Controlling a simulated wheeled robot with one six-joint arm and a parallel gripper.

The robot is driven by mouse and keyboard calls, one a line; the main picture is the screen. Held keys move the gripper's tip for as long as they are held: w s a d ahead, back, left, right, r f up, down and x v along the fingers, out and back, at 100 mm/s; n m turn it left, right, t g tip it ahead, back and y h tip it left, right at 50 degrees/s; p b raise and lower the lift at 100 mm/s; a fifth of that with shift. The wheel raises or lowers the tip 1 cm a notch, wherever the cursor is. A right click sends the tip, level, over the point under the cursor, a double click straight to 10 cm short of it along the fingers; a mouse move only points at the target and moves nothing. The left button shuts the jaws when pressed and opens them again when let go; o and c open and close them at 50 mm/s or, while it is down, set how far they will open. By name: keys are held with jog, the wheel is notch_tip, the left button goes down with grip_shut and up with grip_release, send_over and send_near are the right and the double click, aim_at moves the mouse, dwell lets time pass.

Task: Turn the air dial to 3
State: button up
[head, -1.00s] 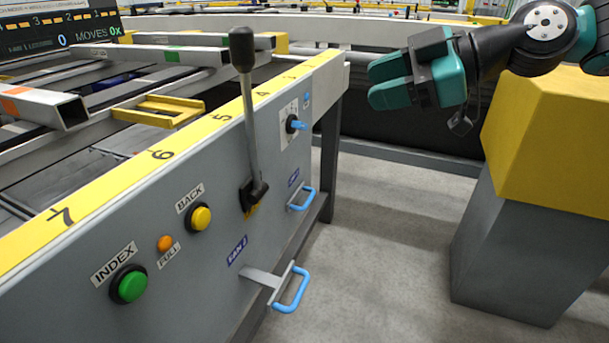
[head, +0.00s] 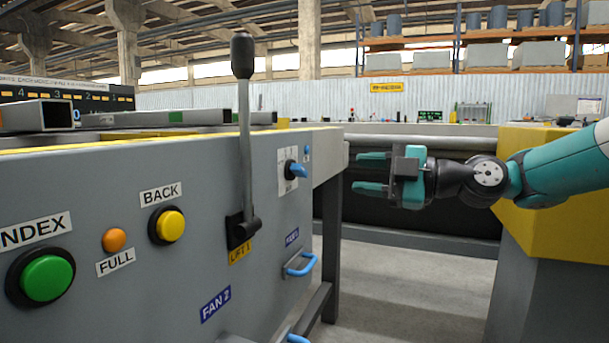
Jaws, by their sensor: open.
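The air dial appears to be the blue knob (head: 298,170) on a white plate near the far right end of the grey panel (head: 130,260). The numbers on its plate are too small to read. My gripper (head: 372,172) is to the right of the knob in the picture, its fingers pointing left toward the panel. It is open, with a gap between the two teal fingers, and empty. It is apart from the knob.
A black-knobbed lever (head: 244,130) stands up left of the dial. Blue handles (head: 302,265) stick out below it. A yellow BACK button (head: 170,225), an orange FULL lamp (head: 115,240) and a green button (head: 47,278) are at left. A yellow block (head: 545,220) stands behind my arm.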

aim_at(304, 170)
jog(key=b+x, duration=0.2)
jog(key=x, duration=0.9)
jog(key=shift+w+a+f, duration=0.1)
jog(key=shift+a, duration=0.25)
grip_shut()
